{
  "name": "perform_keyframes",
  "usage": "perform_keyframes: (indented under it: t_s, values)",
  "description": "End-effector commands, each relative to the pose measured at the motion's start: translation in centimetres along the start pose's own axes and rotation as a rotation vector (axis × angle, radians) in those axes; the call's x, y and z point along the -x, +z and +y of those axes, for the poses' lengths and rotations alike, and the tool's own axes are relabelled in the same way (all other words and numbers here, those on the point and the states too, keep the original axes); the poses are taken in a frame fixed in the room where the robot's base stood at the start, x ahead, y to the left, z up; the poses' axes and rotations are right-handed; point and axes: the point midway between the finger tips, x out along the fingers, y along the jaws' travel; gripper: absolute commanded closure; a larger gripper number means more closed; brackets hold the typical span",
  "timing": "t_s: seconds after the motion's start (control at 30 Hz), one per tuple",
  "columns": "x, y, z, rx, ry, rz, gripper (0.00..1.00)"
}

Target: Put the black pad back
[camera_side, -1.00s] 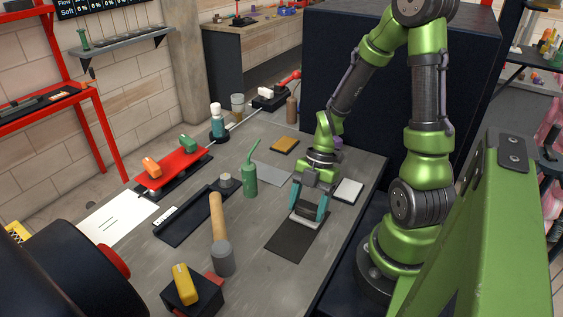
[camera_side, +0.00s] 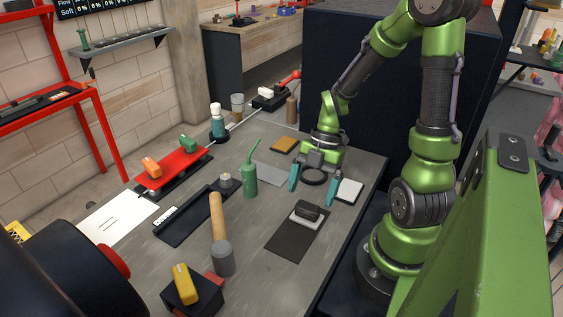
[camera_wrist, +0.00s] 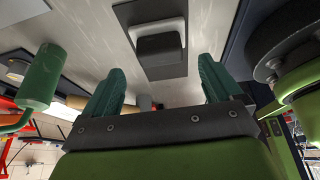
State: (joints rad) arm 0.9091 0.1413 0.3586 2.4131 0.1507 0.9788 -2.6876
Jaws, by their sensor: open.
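The black pad (camera_side: 307,211) is a small dark block on a light base, and it sits on a dark flat mat (camera_side: 289,243) near the right edge of the table. In the wrist view the pad (camera_wrist: 159,46) lies ahead of the fingertips on its mat (camera_wrist: 165,72). My gripper (camera_side: 312,187) is open and empty, with its teal fingers spread wide. It is behind the pad in the side view and apart from it. The fingers also show in the wrist view (camera_wrist: 162,85), with nothing between them.
A green squeeze bottle (camera_side: 250,180) stands left of my gripper. A white-topped pad (camera_side: 349,190) and a yellow pad (camera_side: 285,144) lie nearby. A mallet (camera_side: 219,232), a black tray (camera_side: 187,220) and a red fixture (camera_side: 172,171) are farther left. The table front right is clear.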

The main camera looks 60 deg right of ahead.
Motion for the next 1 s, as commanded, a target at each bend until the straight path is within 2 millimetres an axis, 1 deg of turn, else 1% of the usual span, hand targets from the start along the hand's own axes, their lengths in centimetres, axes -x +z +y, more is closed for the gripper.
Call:
perform_keyframes:
  t_s: [0.03,0.1,0.2,0.3,0.47,0.57,0.67,0.77,0.9,1.0]
  values:
    - [1.3,0.1,0.1,-0.003,0.006,-0.006,0.08]
    - [2.8,0.1,0.1,-0.001,0.005,-0.006,0.08]
    - [4.7,0.0,0.0,-0.001,0.004,-0.005,0.08]
    - [6.2,0.0,0.0,-0.001,0.002,-0.003,0.08]
    - [7.4,-0.1,0.0,-0.008,0.001,-0.003,0.08]
    - [7.8,-0.6,0.1,-0.059,0.006,-0.028,0.08]
    - [8.1,-1.7,0.5,-0.185,0.031,-0.082,0.08]
    - [8.5,-3.3,0.9,-0.372,0.092,-0.142,0.08]
    - [9.3,-5.8,1.5,-0.659,0.226,-0.178,0.08]
    - [9.9,-7.6,1.7,-0.861,0.334,-0.154,0.08]
